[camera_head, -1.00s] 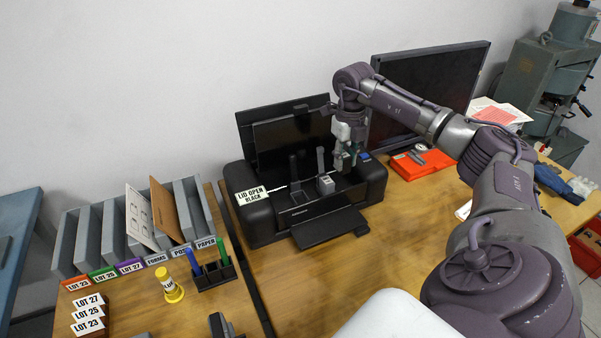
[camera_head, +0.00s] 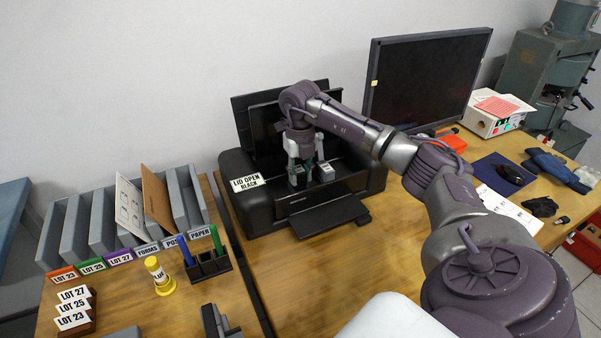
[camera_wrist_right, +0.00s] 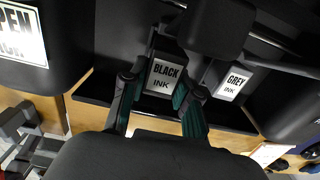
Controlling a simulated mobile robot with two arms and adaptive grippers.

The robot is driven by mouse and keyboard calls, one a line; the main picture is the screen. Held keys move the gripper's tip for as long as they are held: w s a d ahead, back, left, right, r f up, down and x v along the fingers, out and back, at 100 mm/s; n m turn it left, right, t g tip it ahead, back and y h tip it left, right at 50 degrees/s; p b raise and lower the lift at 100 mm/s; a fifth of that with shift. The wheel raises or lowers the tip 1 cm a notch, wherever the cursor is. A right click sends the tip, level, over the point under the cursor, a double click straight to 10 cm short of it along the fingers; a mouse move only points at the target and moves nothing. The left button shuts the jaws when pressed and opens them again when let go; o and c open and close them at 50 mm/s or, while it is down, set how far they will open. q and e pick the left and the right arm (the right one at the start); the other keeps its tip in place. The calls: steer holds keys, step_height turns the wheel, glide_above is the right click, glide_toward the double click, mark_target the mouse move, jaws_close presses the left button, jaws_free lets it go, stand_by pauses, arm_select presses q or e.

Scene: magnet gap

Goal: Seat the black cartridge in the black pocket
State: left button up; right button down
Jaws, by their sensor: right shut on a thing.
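The black cartridge, with its "BLACK INK" label (camera_wrist_right: 163,77), shows between the fingertips of my right gripper (camera_wrist_right: 158,105) in the right wrist view. My right gripper (camera_head: 303,178) is shut on it inside the open black printer (camera_head: 260,215), at the left of the carriage. The black pocket is hidden by the gripper and cartridge; I cannot tell how deep the cartridge sits. A "GREY INK" cartridge (camera_wrist_right: 234,82) stands just right of it, also visible in the head view (camera_head: 326,172).
The printer's raised lid (camera_head: 245,110) stands behind the gripper, and its output tray (camera_head: 328,215) sticks out in front. A monitor (camera_head: 425,80) stands to the right. File slots (camera_head: 75,235) and a pen holder (camera_head: 208,265) stand left. The table front of the printer is clear.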

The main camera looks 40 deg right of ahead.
mark_target(300, 171)
step_height(300, 171, down, 3)
steer(key=shift+r+b, duration=0.2)
steer(key=shift+b, duration=0.4)
steer(key=shift+r, duration=0.15)
steer(key=c, duration=0.9)
jaws_free()
arm_select(q)
step_height(300, 171, down, 2)
steer(key=shift+f, duration=0.1)
arm_select(e)
steer(key=shift+o, duration=0.2)
step_height(300, 171, up, 12)
steer(key=shift+r, duration=0.1)
